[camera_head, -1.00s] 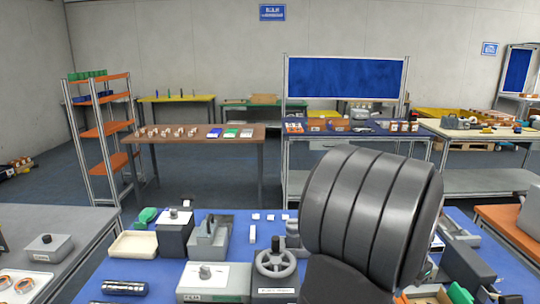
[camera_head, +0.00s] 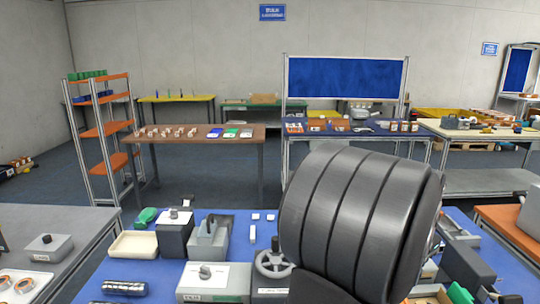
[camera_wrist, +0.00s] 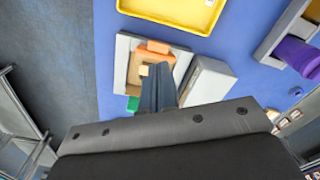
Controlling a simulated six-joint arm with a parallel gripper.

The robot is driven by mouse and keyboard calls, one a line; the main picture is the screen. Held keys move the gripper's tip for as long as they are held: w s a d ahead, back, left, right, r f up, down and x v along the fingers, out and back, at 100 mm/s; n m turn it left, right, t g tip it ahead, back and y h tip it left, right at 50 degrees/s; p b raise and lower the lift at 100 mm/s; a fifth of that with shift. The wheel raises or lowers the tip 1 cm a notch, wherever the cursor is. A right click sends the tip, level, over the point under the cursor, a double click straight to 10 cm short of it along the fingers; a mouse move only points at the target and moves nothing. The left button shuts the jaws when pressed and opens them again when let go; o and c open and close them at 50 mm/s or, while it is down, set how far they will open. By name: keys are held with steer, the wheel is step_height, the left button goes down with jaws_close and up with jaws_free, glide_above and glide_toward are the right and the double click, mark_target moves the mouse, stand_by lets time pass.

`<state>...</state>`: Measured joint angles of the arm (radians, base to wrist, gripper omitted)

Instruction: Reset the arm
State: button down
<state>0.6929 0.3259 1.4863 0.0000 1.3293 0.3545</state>
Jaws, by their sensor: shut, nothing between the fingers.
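My gripper (camera_wrist: 158,85) shows in the wrist view as dark fingers pressed together at the middle, with nothing held between them. In the head view my black arm link fills the right middle of the picture and hides part of the blue table (camera_head: 140,272). My gripper is hidden there.
A grey handwheel device (camera_head: 272,265), a grey box with a knob (camera_head: 205,280) and a cream tray (camera_head: 134,244) stand on the table. In the wrist view, a yellow tray (camera_wrist: 170,10) and a purple cylinder (camera_wrist: 300,57) lie near the device.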

steer(key=shift+d+f, duration=0.15)
steer(key=shift+f, duration=1.25)
steer(key=shift+d+f, duration=0.2)
steer(key=shift+f, duration=1.25)
steer(key=shift+d+f, duration=0.15)
steer(key=shift+f, duration=1.25)
